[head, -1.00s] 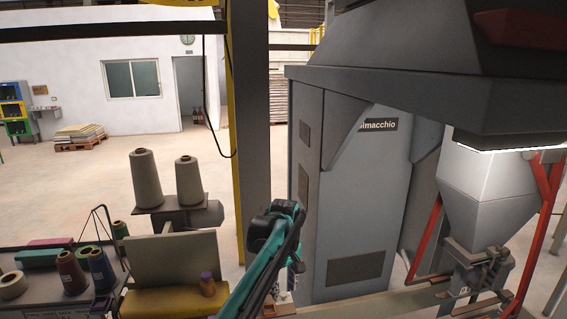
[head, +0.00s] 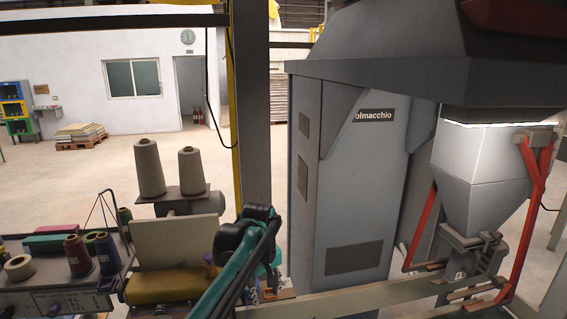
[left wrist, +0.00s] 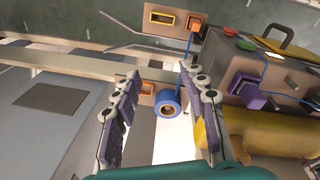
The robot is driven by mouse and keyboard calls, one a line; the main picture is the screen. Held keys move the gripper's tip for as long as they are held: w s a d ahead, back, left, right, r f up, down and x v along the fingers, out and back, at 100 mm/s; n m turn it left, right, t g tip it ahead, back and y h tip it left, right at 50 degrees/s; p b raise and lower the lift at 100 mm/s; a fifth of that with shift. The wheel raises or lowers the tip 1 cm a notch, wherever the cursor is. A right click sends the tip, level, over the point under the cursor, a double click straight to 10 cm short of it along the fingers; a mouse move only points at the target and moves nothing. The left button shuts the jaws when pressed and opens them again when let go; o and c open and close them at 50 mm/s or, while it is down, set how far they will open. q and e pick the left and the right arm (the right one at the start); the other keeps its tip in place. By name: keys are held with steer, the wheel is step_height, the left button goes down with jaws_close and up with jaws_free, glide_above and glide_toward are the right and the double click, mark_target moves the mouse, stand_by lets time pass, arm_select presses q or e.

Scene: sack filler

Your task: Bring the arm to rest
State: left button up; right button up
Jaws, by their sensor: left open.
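My left arm, teal and black, rises from the bottom middle of the head view. Its left gripper (head: 268,288) is mostly hidden behind the arm there. In the left wrist view the left gripper (left wrist: 160,78) shows clearly: its two purple-padded fingers stand wide apart with nothing held between them. A blue ring-shaped roll (left wrist: 169,108) appears beyond the fingers, in the gap, apart from them as far as I can tell. My right gripper is in neither view.
A sewing unit with a yellow body (head: 160,287) and thread cones (head: 149,168) stands left of the arm. A table with spools (head: 78,256) is further left. A grey cabinet (head: 355,190) and filling hopper (head: 485,180) stand right. A horizontal rail (head: 370,298) crosses low in front.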

arm_select(q)
steer(key=s+a+f+m+t+b, duration=0.3)
steer(key=s+a+f+b, duration=0.2)
steer(key=s+f, duration=0.4)
steer(key=s+a+f+m+t+b, duration=0.2)
steer(key=s+a+f+b, duration=0.4)
steer(key=s, duration=0.8)
step_height(320, 180, down, 3)
steer(key=shift+s+a+r+m+t, duration=0.1)
steer(key=shift+s+a+m+t, duration=0.3)
steer(key=shift+a+m, duration=0.55)
steer(key=shift+a, duration=0.15)
